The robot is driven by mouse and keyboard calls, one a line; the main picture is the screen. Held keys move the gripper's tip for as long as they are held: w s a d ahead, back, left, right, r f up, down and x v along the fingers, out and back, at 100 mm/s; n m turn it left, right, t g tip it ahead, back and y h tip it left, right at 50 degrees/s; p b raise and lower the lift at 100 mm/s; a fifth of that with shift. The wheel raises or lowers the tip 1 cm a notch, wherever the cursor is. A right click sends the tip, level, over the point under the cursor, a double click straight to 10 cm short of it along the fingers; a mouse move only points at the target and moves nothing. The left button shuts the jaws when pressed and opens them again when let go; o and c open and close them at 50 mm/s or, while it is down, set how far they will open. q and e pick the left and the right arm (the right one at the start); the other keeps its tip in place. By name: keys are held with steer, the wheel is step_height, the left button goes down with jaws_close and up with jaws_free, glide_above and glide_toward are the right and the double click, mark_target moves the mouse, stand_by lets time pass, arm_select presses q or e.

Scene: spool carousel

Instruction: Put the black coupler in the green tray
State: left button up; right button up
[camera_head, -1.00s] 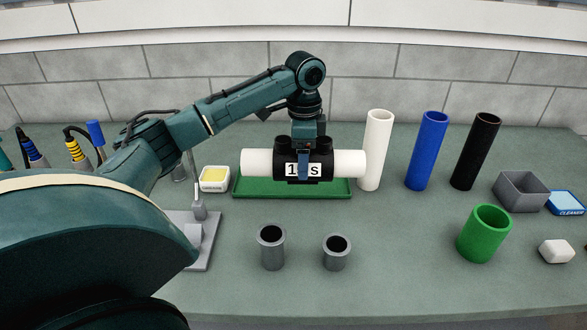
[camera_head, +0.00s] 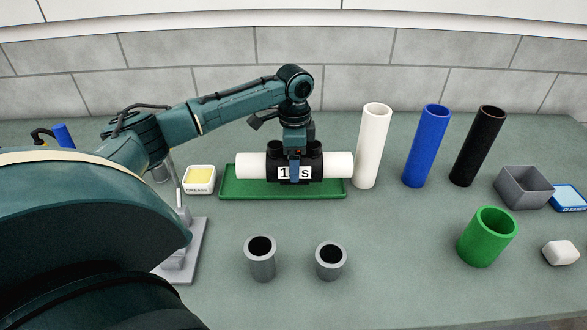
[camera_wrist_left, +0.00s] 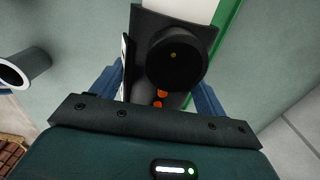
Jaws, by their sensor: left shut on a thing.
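The black coupler (camera_head: 272,175) has a white label on its front and white pipe (camera_head: 338,165) sticking out of both ends. It lies level over the green tray (camera_head: 232,190); I cannot tell whether it touches the tray floor. My left gripper (camera_head: 295,172) is shut on the coupler from above, with a blue finger across the label. In the left wrist view the coupler (camera_wrist_left: 150,22) shows a round black port (camera_wrist_left: 178,58) between the blue fingers, with the tray's green edge (camera_wrist_left: 228,30) beyond. My right gripper is out of view.
A white tube (camera_head: 372,145), a blue tube (camera_head: 427,145) and a black tube (camera_head: 478,145) stand right of the tray. A grease dish (camera_head: 199,182) is at its left. Two grey cups (camera_head: 260,262) stand in front. A green cup (camera_head: 486,240) and grey bin (camera_head: 524,188) are further right.

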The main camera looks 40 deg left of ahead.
arm_select(q)
steer(key=shift+w+f, duration=0.1)
steer(key=shift+f, duration=1.65)
steer(key=o, duration=1.5)
steer(key=shift+f, duration=0.1)
steer(key=shift+c, duration=0.2)
step_height(320, 180, up, 12)
steer(key=shift+r+b, duration=0.1)
steer(key=shift+b, duration=0.35)
